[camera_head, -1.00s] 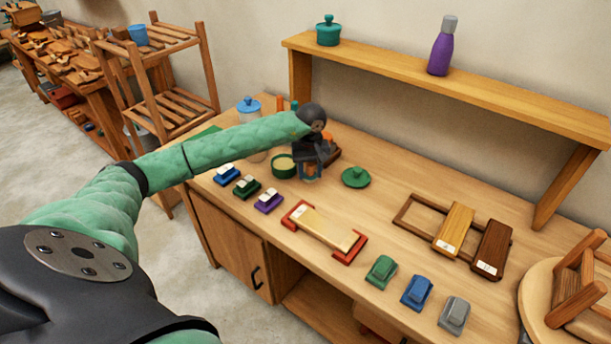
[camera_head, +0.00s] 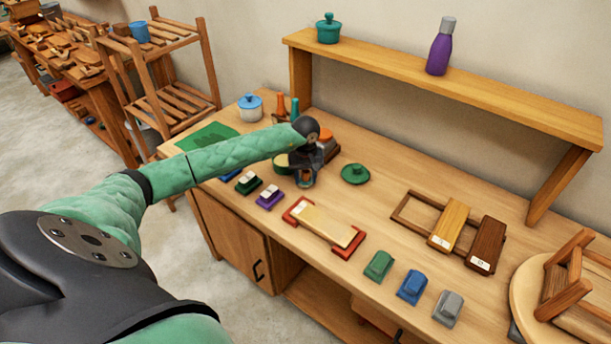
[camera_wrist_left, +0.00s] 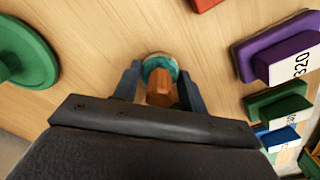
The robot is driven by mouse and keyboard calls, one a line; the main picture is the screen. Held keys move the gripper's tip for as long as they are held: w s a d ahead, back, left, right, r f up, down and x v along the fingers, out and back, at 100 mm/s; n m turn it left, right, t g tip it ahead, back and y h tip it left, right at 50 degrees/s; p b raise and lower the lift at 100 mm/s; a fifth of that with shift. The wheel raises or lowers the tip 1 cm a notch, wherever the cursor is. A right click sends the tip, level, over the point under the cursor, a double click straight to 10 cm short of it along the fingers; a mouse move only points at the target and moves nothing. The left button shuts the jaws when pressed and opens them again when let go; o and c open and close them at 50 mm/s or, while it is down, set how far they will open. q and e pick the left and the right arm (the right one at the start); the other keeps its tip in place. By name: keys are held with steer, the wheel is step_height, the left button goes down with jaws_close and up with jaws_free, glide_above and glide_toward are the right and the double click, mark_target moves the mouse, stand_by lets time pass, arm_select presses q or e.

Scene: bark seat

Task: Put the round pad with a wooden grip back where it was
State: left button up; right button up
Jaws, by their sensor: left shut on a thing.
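The round pad with a wooden grip shows in the left wrist view, its brown grip (camera_wrist_left: 160,88) between my fingers and its teal round pad (camera_wrist_left: 158,64) at the far end of the grip. My left gripper (camera_wrist_left: 160,92) is shut on the grip. In the head view my left gripper (camera_head: 306,180) is over the worktable (camera_head: 335,205), left of a round green lid (camera_head: 355,174). The gripper mostly hides the pad there. I cannot tell whether the pad touches the table. My right gripper is not in view.
A green round tin (camera_head: 281,160) is partly hidden behind my gripper. Labelled green (camera_head: 248,183) and purple (camera_head: 269,197) blocks stand near the front edge. A red-ended wooden piece (camera_head: 323,224) lies to the right. A raised shelf (camera_head: 450,87) spans the back.

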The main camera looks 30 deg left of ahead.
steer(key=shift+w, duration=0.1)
arm_select(q)
steer(key=shift+f, duration=0.1)
steer(key=o, duration=1)
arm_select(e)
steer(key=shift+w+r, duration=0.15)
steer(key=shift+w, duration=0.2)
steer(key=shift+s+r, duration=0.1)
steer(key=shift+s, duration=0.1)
